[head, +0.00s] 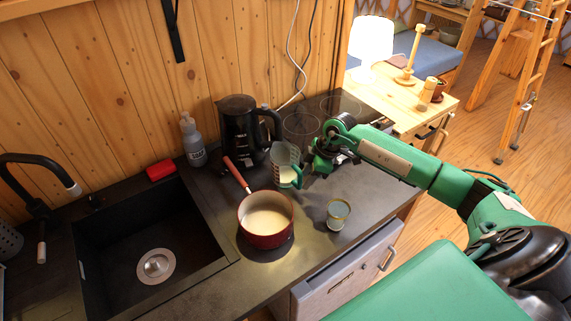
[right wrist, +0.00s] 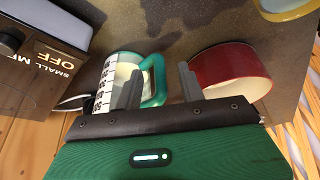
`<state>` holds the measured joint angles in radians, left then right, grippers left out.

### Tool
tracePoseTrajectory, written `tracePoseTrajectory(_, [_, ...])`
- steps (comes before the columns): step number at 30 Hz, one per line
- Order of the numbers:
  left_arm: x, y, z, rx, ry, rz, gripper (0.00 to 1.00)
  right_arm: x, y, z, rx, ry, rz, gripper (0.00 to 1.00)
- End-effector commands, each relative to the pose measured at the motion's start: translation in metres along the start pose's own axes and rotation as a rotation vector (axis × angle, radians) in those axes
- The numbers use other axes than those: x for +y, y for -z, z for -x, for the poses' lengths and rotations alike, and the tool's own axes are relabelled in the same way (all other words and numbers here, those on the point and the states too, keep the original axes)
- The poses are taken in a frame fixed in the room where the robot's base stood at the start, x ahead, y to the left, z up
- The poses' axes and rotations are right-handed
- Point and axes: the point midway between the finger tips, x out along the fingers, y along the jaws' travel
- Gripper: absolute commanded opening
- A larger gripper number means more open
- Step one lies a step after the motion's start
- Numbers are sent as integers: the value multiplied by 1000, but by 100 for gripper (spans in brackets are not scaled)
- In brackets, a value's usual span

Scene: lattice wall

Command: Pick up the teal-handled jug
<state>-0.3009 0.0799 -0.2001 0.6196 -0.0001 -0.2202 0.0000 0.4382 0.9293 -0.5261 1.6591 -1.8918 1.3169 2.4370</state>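The teal-handled jug (head: 284,158) is a clear measuring jug with pale contents, standing upright on the dark counter between the kettle and my right gripper. In the right wrist view the jug (right wrist: 104,76) shows its printed scale, and its teal handle (right wrist: 158,80) points toward the fingers. My right gripper (head: 318,158) is just right of the jug in the head view. In the right wrist view its two fingers (right wrist: 160,86) are apart, with the handle showing between them. I cannot tell whether they touch it. My left gripper is not in view.
A red pot (head: 264,238) with pale contents stands in front of the jug, its handle reaching toward the kettle. A black kettle (head: 237,128) stands behind left. A small cup (head: 338,214) stands front right. A soap bottle (head: 192,141) and a sink (head: 110,234) are at left.

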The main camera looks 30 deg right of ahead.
Motion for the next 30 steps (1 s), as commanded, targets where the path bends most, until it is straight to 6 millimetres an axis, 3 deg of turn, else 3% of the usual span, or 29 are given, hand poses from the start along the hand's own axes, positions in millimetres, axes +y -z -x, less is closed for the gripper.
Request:
tracePoseTrajectory(6, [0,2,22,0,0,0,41,0,4,-24,1,5,-2,40])
tracePoseTrajectory(10, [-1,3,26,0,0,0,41,1,3,-42,1,3,-2,40])
tracePoseTrajectory(19, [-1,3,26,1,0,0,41,2,2,-50,0,0,0,40])
tracePoseTrajectory(20, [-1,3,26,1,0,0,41,2,2,-50,0,0,0,38])
tracePoseTrajectory(26, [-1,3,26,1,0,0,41,2,2,-49,0,1,0,0])
tracePoseTrajectory(30, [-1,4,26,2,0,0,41,2,2,-49,1,0,0,0])
